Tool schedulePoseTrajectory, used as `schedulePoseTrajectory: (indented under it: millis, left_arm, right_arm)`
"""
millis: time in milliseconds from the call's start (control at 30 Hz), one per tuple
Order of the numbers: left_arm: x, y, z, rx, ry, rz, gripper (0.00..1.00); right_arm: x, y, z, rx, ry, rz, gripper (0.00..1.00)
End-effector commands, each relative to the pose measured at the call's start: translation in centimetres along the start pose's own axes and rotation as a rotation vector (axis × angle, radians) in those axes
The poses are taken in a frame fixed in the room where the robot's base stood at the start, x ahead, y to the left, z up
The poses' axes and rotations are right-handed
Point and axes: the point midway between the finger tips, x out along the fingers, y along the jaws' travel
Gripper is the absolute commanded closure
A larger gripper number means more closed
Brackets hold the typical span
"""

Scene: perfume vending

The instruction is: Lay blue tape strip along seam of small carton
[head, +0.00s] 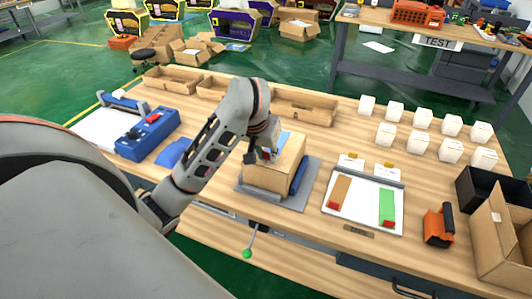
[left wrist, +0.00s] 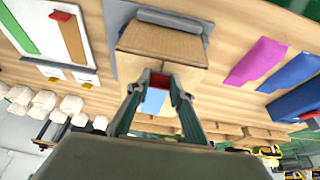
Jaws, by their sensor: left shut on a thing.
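A small brown carton (head: 285,165) sits on a grey plate (head: 312,180) in the middle of the bench; it also shows in the left wrist view (left wrist: 160,40). My left gripper (head: 262,155) is over the left part of the carton, fingers pointing down. In the left wrist view the left gripper (left wrist: 165,82) is shut on a light blue strip (left wrist: 154,101) with a red end. The strip also shows at the carton's top in the head view (head: 284,138). Whether it touches the carton, and the seam itself, I cannot tell. My right gripper is not in view.
A white board (head: 360,215) with brown and green strips lies right of the carton. Several white boxes (head: 395,112) stand behind it. An orange-black tool (head: 438,225) and open carton (head: 503,235) are at the right. A blue device (head: 148,135) stands left.

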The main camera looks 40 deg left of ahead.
Motion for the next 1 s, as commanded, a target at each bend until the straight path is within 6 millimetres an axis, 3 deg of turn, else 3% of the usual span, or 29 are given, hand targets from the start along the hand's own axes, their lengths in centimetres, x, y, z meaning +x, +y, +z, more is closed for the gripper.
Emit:
schedulePoseTrajectory:
  millis: [833, 900, 1000]
  left_arm:
    - [0.59, 0.00, 0.27, 0.000, -0.001, 0.000, 0.87]
    - [0.56, -0.01, 0.25, 0.000, -0.001, -0.001, 0.63]
    - [0.55, 0.00, 0.24, 0.000, -0.001, 0.000, 0.59]
  right_arm:
    - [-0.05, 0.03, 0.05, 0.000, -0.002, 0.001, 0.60]
    - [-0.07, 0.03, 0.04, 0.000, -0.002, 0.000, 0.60]
    - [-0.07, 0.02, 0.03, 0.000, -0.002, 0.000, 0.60]
